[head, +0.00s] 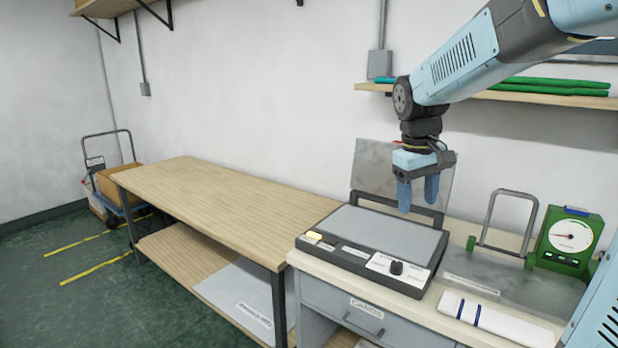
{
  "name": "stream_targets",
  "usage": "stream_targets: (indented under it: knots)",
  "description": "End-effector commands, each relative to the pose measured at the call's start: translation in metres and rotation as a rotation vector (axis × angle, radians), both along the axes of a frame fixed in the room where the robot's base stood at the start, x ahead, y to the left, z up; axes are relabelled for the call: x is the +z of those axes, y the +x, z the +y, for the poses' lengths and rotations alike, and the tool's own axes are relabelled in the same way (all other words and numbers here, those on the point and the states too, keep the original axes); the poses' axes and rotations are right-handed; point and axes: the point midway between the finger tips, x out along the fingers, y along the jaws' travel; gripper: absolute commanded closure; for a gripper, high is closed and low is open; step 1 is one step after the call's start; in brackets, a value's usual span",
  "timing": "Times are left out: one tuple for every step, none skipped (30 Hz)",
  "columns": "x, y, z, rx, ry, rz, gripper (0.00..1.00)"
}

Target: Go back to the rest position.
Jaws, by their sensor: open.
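My gripper (418,196) hangs from my light blue arm in the head view, fingers pointing down. It is open and empty. It is above the rear right part of a grey flat-topped device (375,237) on the cabinet top, in front of an upright grey panel. I cannot tell the exact gap between the fingertips and the device.
A green dial gauge (569,238), a metal frame (508,214) and a white folded item (490,318) are to the right.

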Motion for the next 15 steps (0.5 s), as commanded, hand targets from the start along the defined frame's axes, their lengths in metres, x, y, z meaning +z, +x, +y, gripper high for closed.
stream_targets:
  knots:
    - [0.005,-0.013,-0.001,-0.018,0.009,-0.031,0.39]
    - [0.007,-0.019,-0.002,-0.03,0.015,-0.046,0.39]
    - [0.009,-0.028,-0.002,-0.045,0.023,-0.067,0.39]
    - [0.011,-0.035,-0.003,-0.056,0.029,-0.085,0.39]
    - [0.013,-0.041,-0.003,-0.069,0.035,-0.1,0.39]
    - [0.015,-0.05,-0.004,-0.083,0.043,-0.121,0.39]
    - [0.016,-0.057,-0.004,-0.095,0.051,-0.137,0.39]
    - [0.017,-0.063,-0.005,-0.107,0.057,-0.154,0.39]
    - [0.018,-0.072,-0.005,-0.121,0.067,-0.175,0.39]
    - [0.018,-0.078,-0.005,-0.132,0.074,-0.191,0.39]
    - [0.019,-0.084,-0.006,-0.144,0.082,-0.207,0.39]
    - [0.019,-0.093,-0.006,-0.159,0.092,-0.227,0.39]
    - [0.019,-0.099,-0.006,-0.17,0.099,-0.243,0.39]
    - [0.019,-0.106,-0.007,-0.18,0.107,-0.26,0.39]
    - [0.018,-0.114,-0.007,-0.196,0.119,-0.281,0.39]
